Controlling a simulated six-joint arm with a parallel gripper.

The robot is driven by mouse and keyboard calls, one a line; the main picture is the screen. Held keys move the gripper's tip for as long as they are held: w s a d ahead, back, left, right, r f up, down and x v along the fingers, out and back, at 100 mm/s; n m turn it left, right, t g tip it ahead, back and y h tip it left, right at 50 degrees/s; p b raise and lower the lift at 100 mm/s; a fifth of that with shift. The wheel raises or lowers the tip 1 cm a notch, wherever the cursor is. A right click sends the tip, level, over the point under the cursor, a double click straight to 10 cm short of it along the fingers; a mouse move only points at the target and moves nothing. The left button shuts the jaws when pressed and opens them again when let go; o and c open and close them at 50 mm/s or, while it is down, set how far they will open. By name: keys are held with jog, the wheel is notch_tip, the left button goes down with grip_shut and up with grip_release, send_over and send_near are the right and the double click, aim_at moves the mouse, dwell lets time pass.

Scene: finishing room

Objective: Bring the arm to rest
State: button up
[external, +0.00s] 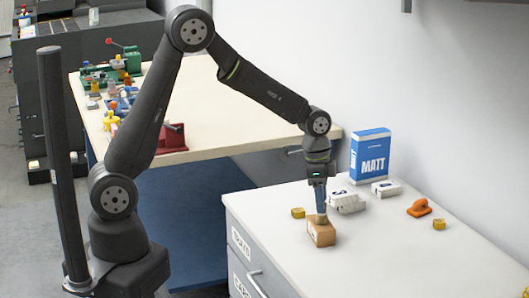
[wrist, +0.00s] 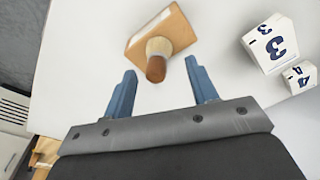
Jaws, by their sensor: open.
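My gripper (external: 320,207) hangs fingers down over the white bench top (external: 420,262). In the wrist view its two blue fingers (wrist: 160,70) are spread apart with nothing held between them. A brush with a brown wooden handle (wrist: 156,69) and pale bristles stands on a tan block (wrist: 139,30), just beyond the fingertips in the wrist view. The block (external: 321,235) sits near the bench's left edge in the external view, right below my gripper. The fingers partly hide the brush in the external view.
White cartons (external: 347,203) with dark markings stand close right of my gripper; they also show in the wrist view (wrist: 270,47). Behind is a blue MATT box (external: 370,156). An orange tool (external: 419,208) and small yellow items (external: 298,213) lie around. The bench front is clear.

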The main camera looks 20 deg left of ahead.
notch_tip(320, 180, down, 4)
jog(key=shift+d+r, duration=0.15)
jog(key=shift+r, duration=0.05)
notch_tip(320, 180, up, 2)
jog(key=shift+r, duration=0.85)
